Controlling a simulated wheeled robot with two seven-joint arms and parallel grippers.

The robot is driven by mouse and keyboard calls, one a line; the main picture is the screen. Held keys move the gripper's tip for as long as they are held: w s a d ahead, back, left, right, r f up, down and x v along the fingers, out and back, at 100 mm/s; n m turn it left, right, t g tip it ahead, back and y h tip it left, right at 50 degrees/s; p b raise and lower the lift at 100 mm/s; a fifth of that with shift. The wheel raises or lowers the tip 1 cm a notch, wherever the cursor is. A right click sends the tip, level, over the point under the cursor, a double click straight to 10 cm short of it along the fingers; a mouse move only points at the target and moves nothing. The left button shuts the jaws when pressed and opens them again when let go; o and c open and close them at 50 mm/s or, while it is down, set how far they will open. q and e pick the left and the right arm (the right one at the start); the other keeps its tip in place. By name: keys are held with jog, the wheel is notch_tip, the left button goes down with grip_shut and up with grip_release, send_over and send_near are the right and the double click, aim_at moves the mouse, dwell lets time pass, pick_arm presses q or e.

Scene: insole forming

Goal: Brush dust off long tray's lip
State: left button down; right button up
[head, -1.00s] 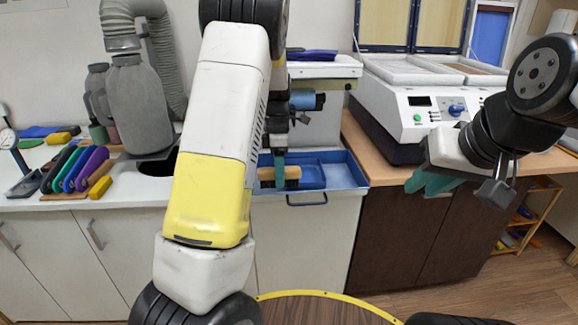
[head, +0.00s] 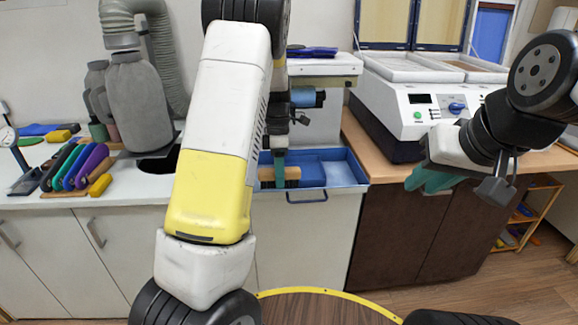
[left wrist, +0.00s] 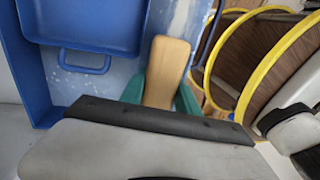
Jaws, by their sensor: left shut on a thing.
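The long blue tray (head: 345,178) sits at the counter's front, with a handle on its front. My left gripper (head: 279,170) is over the tray's left part, mostly hidden behind my arm. Its green fingers are shut on a brush with a pale wooden body (left wrist: 166,68); the brush also shows in the head view (head: 291,174). The bristles are hidden, so I cannot tell whether they touch the lip. Pale specks show on the blue surface (left wrist: 62,88) beside the brush in the left wrist view. My right gripper (head: 432,180) hangs clear of the tray, its finger gap unclear.
A grey hose and canister (head: 140,100) stand left of the tray. Coloured-handled tools (head: 78,165) lie further left. A white machine (head: 420,110) stands on the wooden counter at right. A small blue container (left wrist: 85,25) with a handle shows in the left wrist view.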

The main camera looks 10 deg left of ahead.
aim_at(297, 168)
pick_arm(q)
jog(key=shift+d+f, duration=0.1)
jog(key=shift+d, duration=0.05)
